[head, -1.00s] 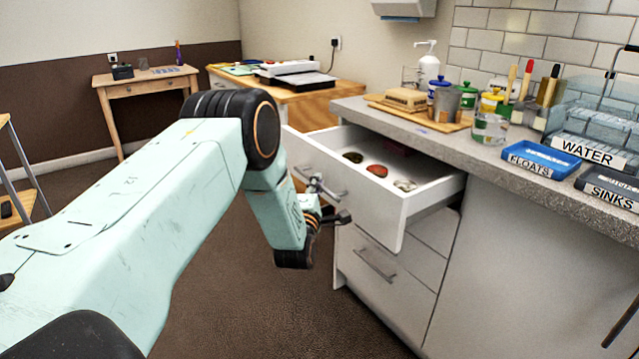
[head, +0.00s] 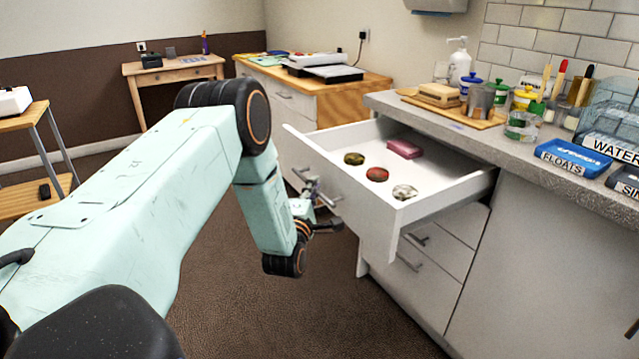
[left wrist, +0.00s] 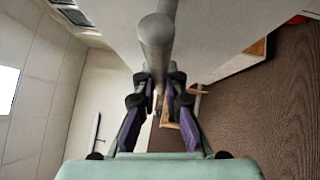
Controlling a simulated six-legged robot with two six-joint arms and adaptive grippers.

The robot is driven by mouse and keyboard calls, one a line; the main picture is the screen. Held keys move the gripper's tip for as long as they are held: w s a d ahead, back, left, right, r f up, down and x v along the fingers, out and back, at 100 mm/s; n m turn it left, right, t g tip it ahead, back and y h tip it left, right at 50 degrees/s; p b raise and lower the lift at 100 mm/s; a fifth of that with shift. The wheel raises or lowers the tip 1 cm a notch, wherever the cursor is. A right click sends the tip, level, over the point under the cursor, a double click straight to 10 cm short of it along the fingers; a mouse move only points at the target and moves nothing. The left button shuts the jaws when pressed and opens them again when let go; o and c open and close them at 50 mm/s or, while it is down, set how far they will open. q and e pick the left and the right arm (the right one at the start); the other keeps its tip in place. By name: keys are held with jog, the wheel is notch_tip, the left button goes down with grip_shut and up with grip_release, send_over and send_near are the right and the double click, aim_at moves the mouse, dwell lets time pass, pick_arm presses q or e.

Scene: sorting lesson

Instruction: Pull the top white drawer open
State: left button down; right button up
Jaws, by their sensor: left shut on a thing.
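The top white drawer (head: 345,208) stands well open under the grey worktop in the head view. Inside it lie a dark round item (head: 354,158), a red one (head: 377,174), a pale one (head: 404,192) and a pink block (head: 404,148). My left gripper (head: 318,194) is at the drawer front, shut on its bar handle. The handle (left wrist: 156,40) runs down the middle of the left wrist view, into the fingers (left wrist: 160,100). Part of the handle is hidden by the fingers. My right gripper is out of view.
The worktop (head: 440,122) holds a soap bottle (head: 459,62), jars, a blue FLOATS tray (head: 572,158) and a wire rack. Lower drawers (head: 425,262) are closed below. A wooden desk (head: 170,78) stands far left. The brown floor before the cabinet is clear.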

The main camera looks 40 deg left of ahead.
pick_arm(q)
jog(key=shift+s+a+r, duration=0.1)
jog(key=shift+s+a, duration=0.1)
jog(key=shift+s, duration=0.3)
jog(key=shift+s+a, duration=0.2)
jog(key=shift+s, duration=0.3)
jog(key=c, duration=1.4)
grip_release()
jog(key=v, duration=1.2)
